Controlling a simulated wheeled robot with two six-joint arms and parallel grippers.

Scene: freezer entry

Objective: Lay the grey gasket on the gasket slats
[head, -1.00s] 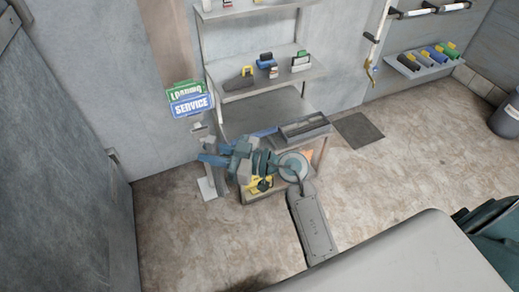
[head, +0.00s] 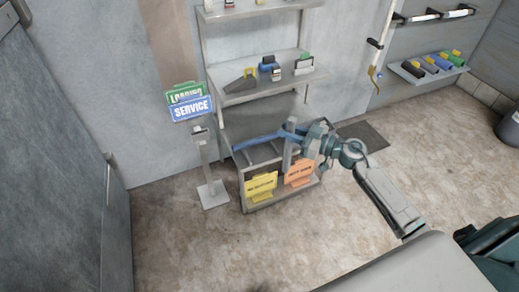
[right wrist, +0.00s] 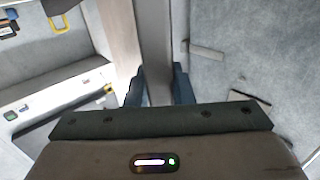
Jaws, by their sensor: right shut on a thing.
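My right gripper (head: 291,133) is over the right part of the low shelf bench. It is shut on a grey strip, which I take to be the grey gasket (head: 288,157). The strip hangs down below the fingers in the head view. In the right wrist view the gasket (right wrist: 154,45) runs between the two dark blue fingers (right wrist: 158,88). Grey bars on the bench top, which look like the gasket slats (head: 258,154), lie left of the gripper. The arm hides part of the bench top. I cannot tell whether the gasket touches anything. My left gripper is out of view.
A yellow sign (head: 261,187) and an orange sign (head: 300,174) stand on the lower level. A post with green and blue signs (head: 190,107) stands at left. Shelves with small items rise behind.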

